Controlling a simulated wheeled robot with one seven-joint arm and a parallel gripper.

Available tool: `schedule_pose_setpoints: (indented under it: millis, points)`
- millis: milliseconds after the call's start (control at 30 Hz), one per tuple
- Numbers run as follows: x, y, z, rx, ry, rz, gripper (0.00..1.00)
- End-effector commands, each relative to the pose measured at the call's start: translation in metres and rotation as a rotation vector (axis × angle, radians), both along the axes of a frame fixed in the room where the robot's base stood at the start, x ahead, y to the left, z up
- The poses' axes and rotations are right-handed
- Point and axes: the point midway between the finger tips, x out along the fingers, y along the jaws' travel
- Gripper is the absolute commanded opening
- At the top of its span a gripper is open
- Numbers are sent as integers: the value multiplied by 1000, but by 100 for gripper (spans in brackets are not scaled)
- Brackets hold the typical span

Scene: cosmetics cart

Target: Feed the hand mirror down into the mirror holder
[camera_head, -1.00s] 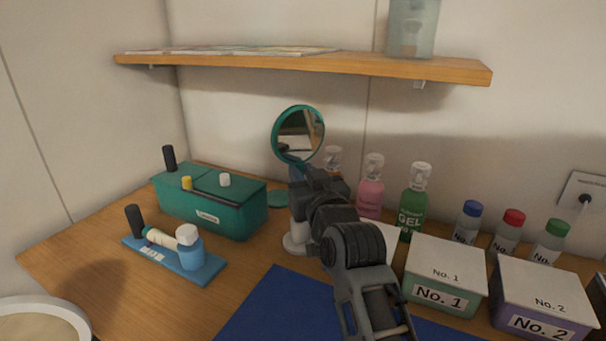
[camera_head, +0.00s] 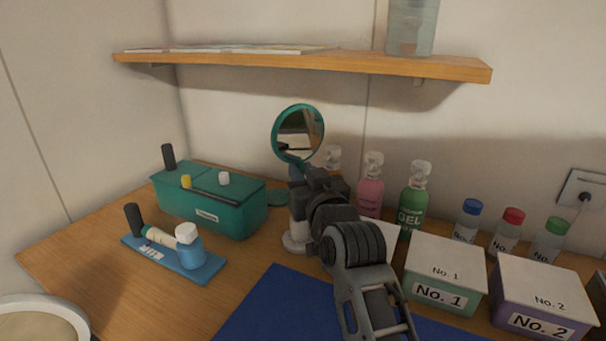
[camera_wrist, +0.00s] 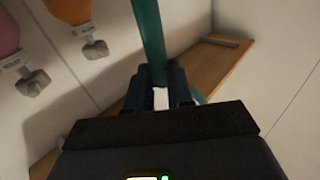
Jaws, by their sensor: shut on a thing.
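The teal round hand mirror (camera_head: 298,132) is upright, glass facing the camera, above the table. My gripper (camera_head: 303,172) is shut on its handle, just below the ring. In the wrist view, the handle (camera_wrist: 149,40) runs out from between the fingertips (camera_wrist: 158,88). A white round base (camera_head: 295,243) stands on the table below my gripper, perhaps part of the mirror holder; its upper part is hidden by my arm. I cannot tell whether the handle's lower end touches it.
A teal box (camera_head: 215,205) and blue tray (camera_head: 172,262) stand to the left. Pink (camera_head: 371,190) and green (camera_head: 412,208) bottles and box No. 1 (camera_head: 443,275) stand to the right. A wooden shelf (camera_head: 300,62) hangs above. A blue mat (camera_head: 275,310) lies in front.

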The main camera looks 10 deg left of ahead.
Motion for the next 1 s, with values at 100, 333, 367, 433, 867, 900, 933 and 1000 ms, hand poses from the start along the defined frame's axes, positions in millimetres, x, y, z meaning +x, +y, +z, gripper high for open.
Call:
schedule_pose_setpoints:
  millis: [100, 333, 367, 433, 867, 900, 933, 1000]
  points:
    - [0, 0, -2, 0, -1, 0, 0]
    - [0, 0, -6, 0, -1, 0, 0]
    - [0, 0, -7, 0, -1, 0, 0]
    - [0, 0, -8, 0, -1, 0, 0]
    - [0, 0, -17, 0, 0, -1, 0]
    - [0, 0, -18, 0, 0, -1, 0]
    - [0, -1, -19, 0, 0, -1, 0]
    - [0, -1, -21, 0, 1, -1, 0]
